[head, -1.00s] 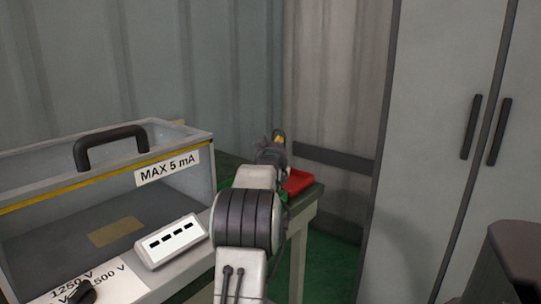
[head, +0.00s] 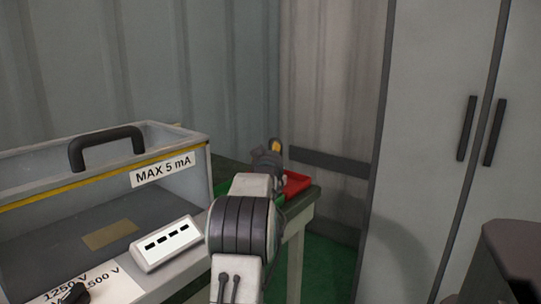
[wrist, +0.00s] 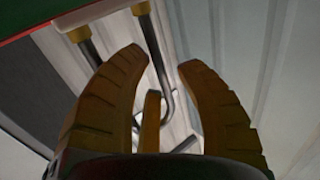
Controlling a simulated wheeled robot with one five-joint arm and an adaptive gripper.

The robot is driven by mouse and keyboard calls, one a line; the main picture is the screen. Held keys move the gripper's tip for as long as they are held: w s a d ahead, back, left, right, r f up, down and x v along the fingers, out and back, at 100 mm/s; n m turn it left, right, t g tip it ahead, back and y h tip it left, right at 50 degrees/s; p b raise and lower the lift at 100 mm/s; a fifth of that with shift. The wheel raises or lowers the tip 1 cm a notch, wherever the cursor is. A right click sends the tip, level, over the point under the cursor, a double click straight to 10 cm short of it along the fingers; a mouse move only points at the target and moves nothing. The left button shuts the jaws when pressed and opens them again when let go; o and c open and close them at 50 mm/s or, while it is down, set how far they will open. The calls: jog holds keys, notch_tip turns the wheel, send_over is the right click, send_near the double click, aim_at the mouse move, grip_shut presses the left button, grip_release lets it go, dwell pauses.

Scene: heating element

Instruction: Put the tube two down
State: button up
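A dark metal tube (wrist: 150,45) with brass-coloured end fittings (wrist: 81,33) shows in the wrist view. It has two dark legs and a hooked bend among the fingers of my gripper (wrist: 163,62). The brownish-yellow fingers stand apart at their tips, and the left finger covers part of the tube. I cannot tell whether they grip it or only surround it. In the head view my gripper (head: 275,150) is beyond my arm, above the far end of the table near a red tray (head: 297,184); the tube is too small to make out there.
A clear-sided box (head: 165,200) with a black handle, marked MAX 5 mA, stands at left with a white panel. A green surface (head: 222,176) shows beside the red tray. A grey cabinet (head: 430,130) stands at right. A dark object (head: 515,260) is at lower right.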

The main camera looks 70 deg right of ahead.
jog(key=shift+r, duration=0.2)
jog(key=shift+p+v, duration=0.6)
jog(key=shift+v, duration=3.15)
jog(key=shift+r, duration=0.1)
